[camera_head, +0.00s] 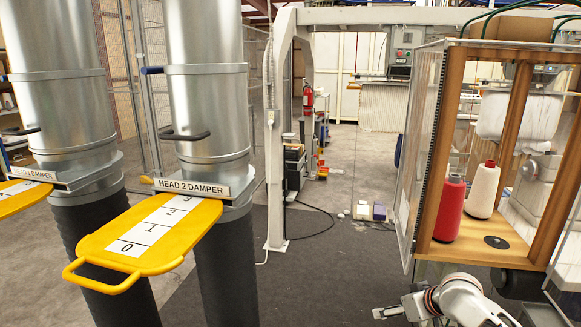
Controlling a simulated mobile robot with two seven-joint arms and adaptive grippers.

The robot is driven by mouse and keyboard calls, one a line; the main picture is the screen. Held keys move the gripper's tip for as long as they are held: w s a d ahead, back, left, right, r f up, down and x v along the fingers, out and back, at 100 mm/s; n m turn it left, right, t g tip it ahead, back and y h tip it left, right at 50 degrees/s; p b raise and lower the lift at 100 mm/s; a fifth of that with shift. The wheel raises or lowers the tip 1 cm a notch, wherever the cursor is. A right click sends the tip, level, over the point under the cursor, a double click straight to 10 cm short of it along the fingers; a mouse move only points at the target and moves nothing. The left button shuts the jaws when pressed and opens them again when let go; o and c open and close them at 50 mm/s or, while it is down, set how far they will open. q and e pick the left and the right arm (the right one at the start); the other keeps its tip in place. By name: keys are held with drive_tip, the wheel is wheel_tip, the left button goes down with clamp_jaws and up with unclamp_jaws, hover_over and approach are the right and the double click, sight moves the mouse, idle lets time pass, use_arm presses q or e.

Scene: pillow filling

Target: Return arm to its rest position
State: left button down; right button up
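My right arm (462,298) shows at the bottom right, a white and dark-banded link bent below the wooden cabinet. A small metallic part at its left end, seemingly my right gripper (386,312), is cut by the lower edge of the picture, so I cannot tell whether it is open or shut. It touches nothing that I can see. My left gripper is not in view. The yellow damper plate (152,234) marked 0 to 3 sticks out from the duct labelled HEAD 2 DAMPER (193,188), with no gripper on it.
A second yellow damper plate (15,196) is at the left edge. The wooden cabinet (438,150) with clear panels holds a red cone (449,210) and a white cone (483,192) of thread. A white frame post (275,160) stands mid-picture. Dark floor between ducts and cabinet is mostly clear.

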drive_tip(key=s+a+f+y, duration=0.1)
drive_tip(key=s+a+f, duration=0.5)
drive_tip(key=s+f, duration=0.35)
drive_tip(key=s+f+t, duration=0.1)
drive_tip(key=s+f, duration=0.3)
drive_tip(key=s, duration=0.8)
drive_tip(key=s+a+f+t+h, duration=0.1)
drive_tip(key=s+f, duration=0.3)
drive_tip(key=s, duration=0.8)
drive_tip(key=shift+f+t+h, duration=0.15)
drive_tip(key=shift+t+h, duration=0.15)
drive_tip(key=shift+t, duration=0.1)
